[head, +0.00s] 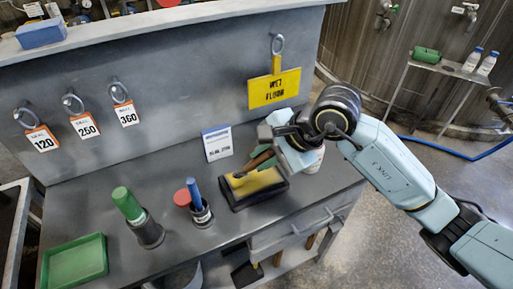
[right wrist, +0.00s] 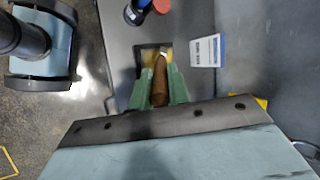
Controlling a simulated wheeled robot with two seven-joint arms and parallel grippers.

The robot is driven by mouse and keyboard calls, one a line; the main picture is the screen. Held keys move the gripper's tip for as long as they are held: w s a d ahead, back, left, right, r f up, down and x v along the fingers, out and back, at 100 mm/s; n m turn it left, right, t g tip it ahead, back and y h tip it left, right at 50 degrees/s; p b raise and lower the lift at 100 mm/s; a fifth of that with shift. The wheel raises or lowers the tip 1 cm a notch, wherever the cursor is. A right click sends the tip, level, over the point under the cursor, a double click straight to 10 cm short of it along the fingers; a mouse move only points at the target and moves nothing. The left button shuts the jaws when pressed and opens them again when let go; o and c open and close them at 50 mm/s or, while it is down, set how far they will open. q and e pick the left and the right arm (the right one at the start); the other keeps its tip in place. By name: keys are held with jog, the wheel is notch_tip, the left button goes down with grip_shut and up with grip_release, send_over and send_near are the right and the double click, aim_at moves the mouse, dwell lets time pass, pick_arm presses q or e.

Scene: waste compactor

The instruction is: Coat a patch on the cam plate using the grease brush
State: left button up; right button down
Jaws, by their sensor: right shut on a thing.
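My right gripper (head: 262,160) is shut on the brown handle of the grease brush (head: 253,162), above the right half of a black tray with a yellow top (head: 256,186). In the right wrist view, the green fingers (right wrist: 160,85) clasp the brown handle (right wrist: 159,82), whose far end points at the yellow surface (right wrist: 150,52). The brush's tip is small; I cannot tell whether it touches the yellow surface. I cannot tell for certain which thing is the cam plate. My left gripper is not in view.
A white sign (head: 217,143) stands behind the tray. A white container (head: 315,158) is partly hidden beside my gripper.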

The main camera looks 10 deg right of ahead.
jog(key=shift+m, duration=0.7)
jog(key=shift+a+f+b, duration=0.25)
jog(key=shift+f+b, duration=0.25)
jog(key=shift+f, duration=0.35)
jog(key=shift+a+f+b, duration=0.2)
jog(key=shift+f+b, duration=0.35)
jog(key=shift+f, duration=0.25)
jog(key=shift+a+f+b, duration=0.25)
jog(key=shift+f+b, duration=0.25)
jog(key=shift+f, duration=0.35)
